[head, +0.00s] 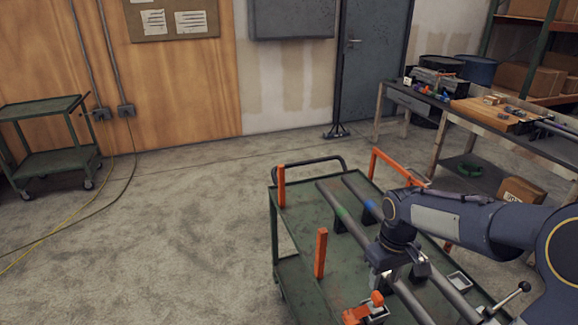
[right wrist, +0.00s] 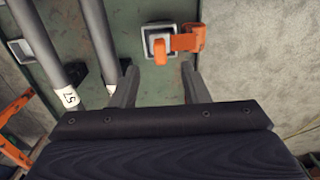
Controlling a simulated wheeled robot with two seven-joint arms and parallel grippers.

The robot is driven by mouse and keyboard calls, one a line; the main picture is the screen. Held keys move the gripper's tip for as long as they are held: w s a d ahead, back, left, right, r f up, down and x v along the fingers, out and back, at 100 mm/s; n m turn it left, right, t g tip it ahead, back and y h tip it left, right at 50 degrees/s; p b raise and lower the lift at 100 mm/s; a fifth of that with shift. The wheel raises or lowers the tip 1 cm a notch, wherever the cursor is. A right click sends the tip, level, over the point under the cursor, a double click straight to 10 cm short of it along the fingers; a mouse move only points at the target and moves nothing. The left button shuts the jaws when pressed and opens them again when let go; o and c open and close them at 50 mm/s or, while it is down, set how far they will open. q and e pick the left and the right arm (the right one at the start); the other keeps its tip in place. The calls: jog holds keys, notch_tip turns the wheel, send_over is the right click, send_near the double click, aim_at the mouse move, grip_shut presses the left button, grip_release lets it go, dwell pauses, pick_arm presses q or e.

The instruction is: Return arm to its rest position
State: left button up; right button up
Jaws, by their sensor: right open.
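My right gripper (head: 384,283) is over the green cart (head: 302,225), coming in from the right. In the right wrist view its two fingers (right wrist: 158,78) are spread apart with nothing between them. Two grey pipes lie side by side along the cart, one with a green mark (head: 341,212) and one with a blue mark (head: 371,206). In the right wrist view the pipes (right wrist: 100,40) run to the left of the fingers, and one carries a white label. An orange piece (head: 362,308) sits at a small square tray, just beyond the fingertips. My left gripper is not in view.
Orange posts (head: 320,252) stand up at the cart's edges. A small square tray (head: 459,281) and a black-knobbed lever (head: 513,295) are at its right. A workbench (head: 445,108) with tools stands behind at right. Another green cart (head: 48,160) is far left. The floor between is clear.

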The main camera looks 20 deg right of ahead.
jog(key=s+a+r+m+t+y, duration=0.1)
jog(key=s+a+r+t+y, duration=0.1)
jog(key=s+a, duration=0.4)
jog(key=s+a+r+m+t+y, duration=0.1)
jog(key=s+a+r+t, duration=0.2)
jog(key=s+a, duration=0.4)
jog(key=s+r, duration=0.1)
jog(key=s, duration=0.2)
jog(key=shift+r+m+t+y, duration=0.15)
jog(key=shift+m+t+y, duration=0.15)
jog(key=shift+m+y, duration=0.1)
jog(key=shift+c, duration=0.5)
jog(key=shift+s, duration=0.15)
